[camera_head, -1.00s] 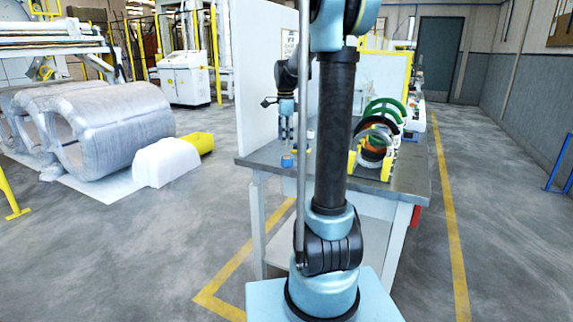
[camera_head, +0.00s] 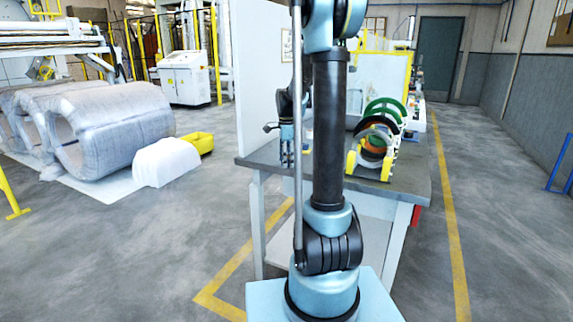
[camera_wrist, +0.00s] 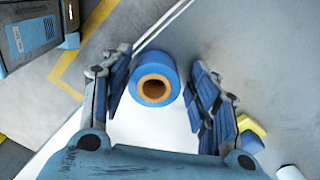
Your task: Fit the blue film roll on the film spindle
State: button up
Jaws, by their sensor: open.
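The blue film roll (camera_wrist: 154,66) stands with its brown core opening facing the wrist camera. My gripper (camera_wrist: 161,80) is open, with one finger on each side of the roll and a visible gap to it on both sides. In the head view my gripper (camera_head: 288,160) is low over the near left corner of the workbench, and the roll there is hidden behind it. I cannot make out the film spindle in either view.
The workbench (camera_head: 395,190) carries a yellow rack (camera_head: 352,166) of coloured rings on its right. A white panel (camera_head: 252,90) stands along its left side. Yellow-and-blue pieces (camera_wrist: 250,127) and a white cylinder (camera_wrist: 290,173) lie right of my gripper.

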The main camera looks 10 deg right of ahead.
jog(key=c, duration=1.1)
